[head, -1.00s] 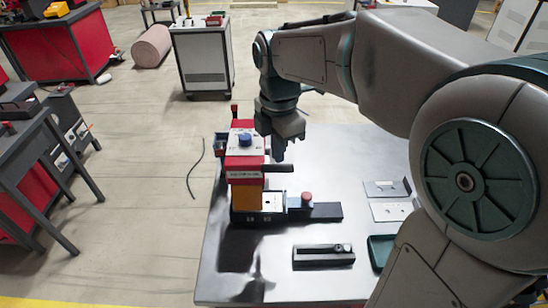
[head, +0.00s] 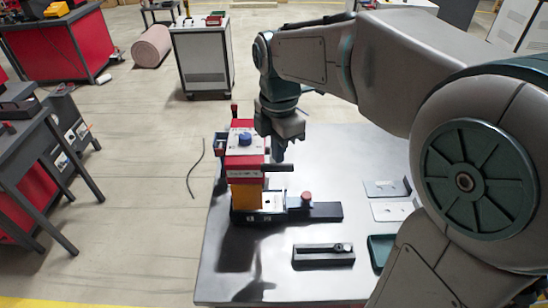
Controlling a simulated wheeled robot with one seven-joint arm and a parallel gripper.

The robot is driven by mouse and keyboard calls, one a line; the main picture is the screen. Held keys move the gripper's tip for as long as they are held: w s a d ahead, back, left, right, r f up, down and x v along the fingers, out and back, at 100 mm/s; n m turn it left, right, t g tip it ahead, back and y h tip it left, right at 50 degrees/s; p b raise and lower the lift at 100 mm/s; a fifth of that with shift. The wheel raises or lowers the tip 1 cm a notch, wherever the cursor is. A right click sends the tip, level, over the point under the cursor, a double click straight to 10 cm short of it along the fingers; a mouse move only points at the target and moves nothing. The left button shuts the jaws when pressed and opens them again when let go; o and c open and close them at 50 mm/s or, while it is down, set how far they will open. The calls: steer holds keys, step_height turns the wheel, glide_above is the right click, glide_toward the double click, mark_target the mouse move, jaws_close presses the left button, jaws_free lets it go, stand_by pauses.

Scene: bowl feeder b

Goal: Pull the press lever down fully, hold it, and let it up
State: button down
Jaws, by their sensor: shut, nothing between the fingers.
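The press (head: 245,170) stands upright at the left side of the grey table. It has a red and white head with a blue knob (head: 245,139) on top and a yellow front block above a dark base. A dark lever bar (head: 278,168) sticks out to the right from the head. My gripper (head: 278,158) points down just above this bar, beside the head; it is shut and empty. I cannot tell whether the fingertips touch the bar. A small red upright handle (head: 234,110) shows behind the head.
A red button (head: 306,197) sits on the dark base strip right of the press. A black slotted block (head: 323,256), light flat plates (head: 388,188) and a green tray (head: 381,250) lie on the table (head: 225,285). The front of the table is partly clear.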

step_height(320, 180, down, 10)
steer(key=b, duration=0.6)
steer(key=shift+s+r+b, duration=0.25)
steer(key=shift+b, duration=0.15)
stand_by(0.6)
steer(key=shift+f, duration=0.1)
steer(key=r+p, duration=0.3)
steer(key=r, duration=0.1)
steer(key=r+p, duration=0.3)
steer(key=r, duration=0.1)
steer(key=r+p, duration=0.3)
steer(key=r, duration=0.1)
steer(key=shift+w+r+p, duration=0.1)
steer(key=shift+w+p, duration=0.25)
steer(key=shift+p, duration=0.05)
stand_by(0.4)
stand_by(0.7)
steer(key=s+d+f+m+t, duration=0.2)
steer(key=s+d+m, duration=0.9)
steer(key=m, duration=1.2)
steer(key=shift+s+d+f+m+t, duration=0.3)
steer(key=shift+s+d+f+t, duration=0.1)
steer(key=shift+s+t, duration=0.5)
